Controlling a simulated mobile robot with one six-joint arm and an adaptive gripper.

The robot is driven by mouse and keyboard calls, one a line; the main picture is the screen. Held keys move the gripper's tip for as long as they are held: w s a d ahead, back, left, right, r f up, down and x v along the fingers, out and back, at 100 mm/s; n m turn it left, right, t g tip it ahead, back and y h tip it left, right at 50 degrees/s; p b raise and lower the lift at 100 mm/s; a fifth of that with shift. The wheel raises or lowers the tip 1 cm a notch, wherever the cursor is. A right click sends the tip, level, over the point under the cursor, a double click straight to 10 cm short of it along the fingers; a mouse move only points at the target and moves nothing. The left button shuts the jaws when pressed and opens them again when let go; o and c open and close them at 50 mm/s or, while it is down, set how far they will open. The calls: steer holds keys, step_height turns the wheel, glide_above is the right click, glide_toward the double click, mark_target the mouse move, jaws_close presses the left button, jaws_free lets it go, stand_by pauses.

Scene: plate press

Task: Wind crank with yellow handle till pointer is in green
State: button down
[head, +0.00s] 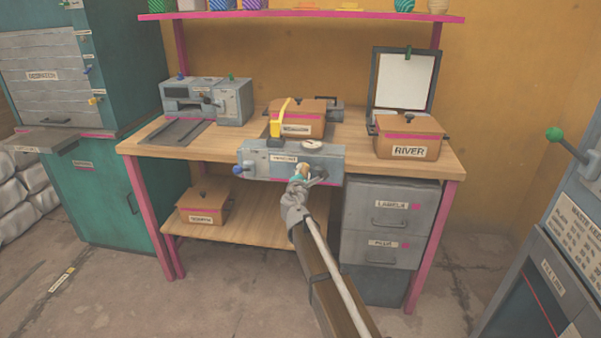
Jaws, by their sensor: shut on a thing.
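A grey press box (270,162) with a small label stands at the front edge of the wooden bench. A small round white dial (312,146) sits on its top; its pointer and any green zone are too small to read. My gripper (302,176) is at the right part of the box's front face, shut on the crank's handle, of which only a small yellowish bit (303,170) shows. The gripper hides most of the crank. A yellow upright lever (280,118) stands on top of the box, left of the dial. A blue knob (238,170) is at the box's left end.
The bench (150,142) also holds a grey machine (207,100) at left, a brown lidded box (301,124) behind the press and a brown RIVER box (407,141) at right. Grey drawers (390,222) stand below right. A cabinet with a green-knobbed lever (555,134) is at far right.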

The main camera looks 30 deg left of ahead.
steer(key=shift+s+d+r+m, duration=0.1)
steer(key=shift+d+r+m, duration=0.05)
steer(key=shift+m, duration=0.25)
steer(key=shift+c, duration=1.8)
jaws_free()
steer(key=shift+s, duration=0.1)
steer(key=shift+o, duration=0.3)
steer(key=v, duration=1.2)
steer(key=shift+r, duration=0.1)
